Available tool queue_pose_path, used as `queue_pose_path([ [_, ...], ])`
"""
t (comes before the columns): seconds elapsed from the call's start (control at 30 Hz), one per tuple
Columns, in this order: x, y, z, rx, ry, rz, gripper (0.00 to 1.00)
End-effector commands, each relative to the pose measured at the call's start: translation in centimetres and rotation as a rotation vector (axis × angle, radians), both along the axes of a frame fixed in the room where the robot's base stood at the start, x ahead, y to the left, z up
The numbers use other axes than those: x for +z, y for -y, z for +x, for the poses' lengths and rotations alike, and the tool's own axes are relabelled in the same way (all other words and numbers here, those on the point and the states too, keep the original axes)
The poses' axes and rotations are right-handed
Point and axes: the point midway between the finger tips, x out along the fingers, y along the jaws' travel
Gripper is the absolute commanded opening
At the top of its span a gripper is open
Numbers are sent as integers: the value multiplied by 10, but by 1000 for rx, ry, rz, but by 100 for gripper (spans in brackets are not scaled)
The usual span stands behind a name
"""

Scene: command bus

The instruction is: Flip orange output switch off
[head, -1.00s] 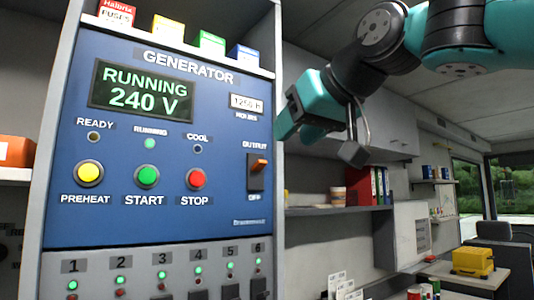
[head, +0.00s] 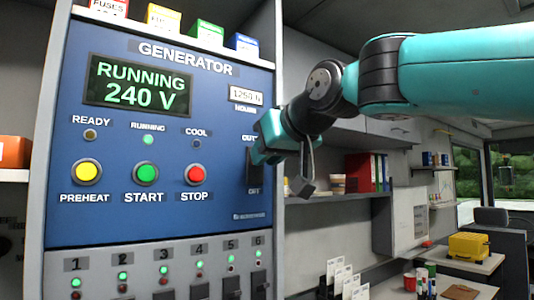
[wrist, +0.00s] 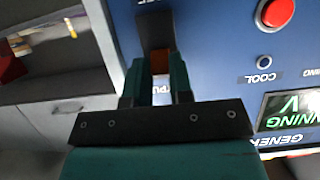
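The orange output switch is hidden behind my gripper in the head view; its dark plate (head: 254,172) shows below the fingers, with a label under it. In the wrist view, which is turned over, the orange handle (wrist: 159,61) shows between my fingertips, at the plate end nearer the OUTPUT label. My gripper (head: 262,140) reaches in from the right at the panel's right side. I cannot tell whether the fingers touch or pinch the handle.
The blue generator panel (head: 110,215) reads RUNNING 240 V. A red STOP button (head: 195,174), green START button (head: 146,173) and yellow PREHEAT button (head: 86,172) lie left of the switch. Numbered breakers line the grey strip below. A shelf (head: 340,197) is at right.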

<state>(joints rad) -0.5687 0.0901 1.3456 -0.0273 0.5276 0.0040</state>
Motion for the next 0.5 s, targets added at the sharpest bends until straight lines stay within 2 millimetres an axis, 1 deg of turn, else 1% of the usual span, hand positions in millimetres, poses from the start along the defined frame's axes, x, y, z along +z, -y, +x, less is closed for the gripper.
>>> queue_pose_path([
  [0.03, 0, 0, 0, 0, 0, 0, 8],
  [0.07, 0, 0, 0, 0, 0, 0, 1],
  [0.1, 0, 0, 0, 0, 0, 0, 0],
  [0.27, -1, 0, 0, 0, 4, 3, 0],
  [0.5, -10, 1, -2, 0, 59, 40, 0],
])
